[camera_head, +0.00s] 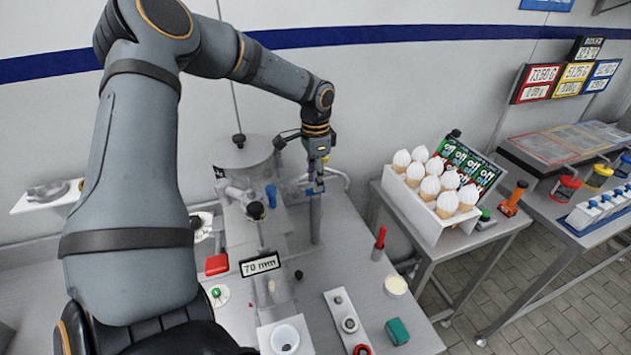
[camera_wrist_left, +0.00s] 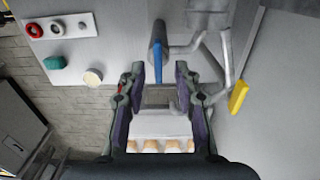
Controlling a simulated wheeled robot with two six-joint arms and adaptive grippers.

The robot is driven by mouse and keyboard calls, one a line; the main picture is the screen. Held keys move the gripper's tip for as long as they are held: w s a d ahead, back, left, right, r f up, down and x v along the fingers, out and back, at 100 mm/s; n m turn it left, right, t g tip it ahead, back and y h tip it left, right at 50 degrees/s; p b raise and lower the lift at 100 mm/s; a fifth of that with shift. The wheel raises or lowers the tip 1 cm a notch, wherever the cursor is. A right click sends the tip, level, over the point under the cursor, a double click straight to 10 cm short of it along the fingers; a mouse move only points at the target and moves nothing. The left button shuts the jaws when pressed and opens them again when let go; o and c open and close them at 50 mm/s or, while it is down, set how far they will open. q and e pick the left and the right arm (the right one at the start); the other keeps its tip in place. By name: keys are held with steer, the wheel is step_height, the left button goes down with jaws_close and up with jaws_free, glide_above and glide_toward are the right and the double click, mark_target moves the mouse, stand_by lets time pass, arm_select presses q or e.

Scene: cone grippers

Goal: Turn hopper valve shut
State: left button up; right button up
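The hopper (camera_head: 245,160) is a grey metal vessel with a black-knobbed lid, behind the dosing machine in the head view. A blue handle (camera_head: 271,196), which looks like the valve lever, stands upright on the machine below it. In the left wrist view the blue handle (camera_wrist_left: 158,48) lies just beyond the fingertips, near the line between them. My left gripper (camera_head: 316,188) is to the right of the handle in the head view. In the wrist view its two fingers (camera_wrist_left: 160,72) are apart with nothing clamped. My right gripper is not in view.
A "70 mm" sign (camera_head: 260,264) and a red-handled tool (camera_head: 379,243) stand on the steel table. A tray of cones (camera_head: 425,208) stands on a side table to the right.

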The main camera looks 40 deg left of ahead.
arm_select(q)
steer(key=shift+f, duration=0.6)
steer(key=shift+s+d+f, duration=0.1)
steer(key=shift+s+f, duration=0.05)
steer(key=shift+f, duration=0.45)
steer(key=shift+c, duration=0.3)
jaws_close()
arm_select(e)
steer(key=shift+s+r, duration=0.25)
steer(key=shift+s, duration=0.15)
